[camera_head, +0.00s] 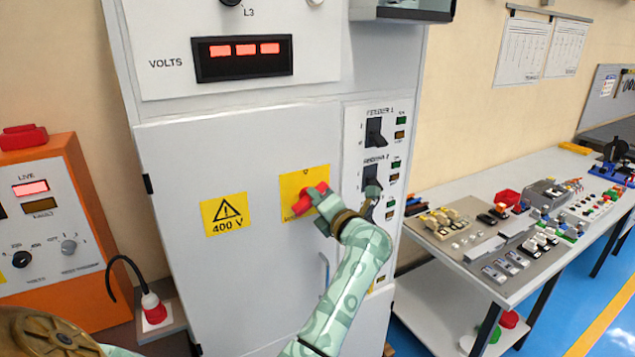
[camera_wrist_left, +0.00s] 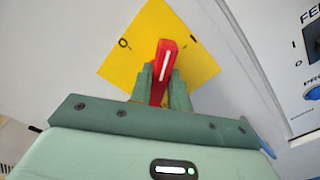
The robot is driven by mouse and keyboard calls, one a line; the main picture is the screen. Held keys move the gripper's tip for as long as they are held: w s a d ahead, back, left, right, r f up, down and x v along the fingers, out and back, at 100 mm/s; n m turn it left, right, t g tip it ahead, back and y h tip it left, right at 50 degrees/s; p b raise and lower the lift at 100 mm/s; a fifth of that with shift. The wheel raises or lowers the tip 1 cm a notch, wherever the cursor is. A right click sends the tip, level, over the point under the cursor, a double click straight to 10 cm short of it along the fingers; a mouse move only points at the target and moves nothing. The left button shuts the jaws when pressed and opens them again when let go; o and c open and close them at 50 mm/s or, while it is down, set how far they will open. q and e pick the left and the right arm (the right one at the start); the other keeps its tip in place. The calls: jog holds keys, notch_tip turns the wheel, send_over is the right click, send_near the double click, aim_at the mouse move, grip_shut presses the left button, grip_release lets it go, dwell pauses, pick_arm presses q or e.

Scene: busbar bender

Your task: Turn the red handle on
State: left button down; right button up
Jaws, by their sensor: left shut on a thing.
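The red handle (camera_head: 311,197) sits on a yellow plate (camera_head: 290,183) on the grey cabinet door. In the left wrist view the red handle (camera_wrist_left: 165,62) has a white line and points up between an O mark on the left and an I mark on the right of the yellow plate (camera_wrist_left: 140,28). My left gripper (camera_wrist_left: 161,75) has one green finger on each side of the handle and is shut on it. In the head view my left gripper (camera_head: 328,211) reaches the handle from the lower right and partly covers the plate. My right gripper is not in view.
A panel with black switches (camera_head: 374,131) is right of the door. A 400 V warning sign (camera_head: 224,214) is left of the handle. An orange cabinet (camera_head: 75,295) stands at the left. A bench (camera_head: 485,255) with many small parts stands at the right.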

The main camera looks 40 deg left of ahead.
pick_arm(q)
jog(key=shift+w+f+m+p, duration=0.1)
jog(key=shift+f+m+p, duration=0.05)
jog(key=shift+m+p, duration=1.55)
jog(key=shift+f+m+p, duration=0.15)
jog(key=shift+m+p, duration=1.25)
jog(key=shift+p, duration=0.5)
jog(key=c, duration=1.3)
grip_release()
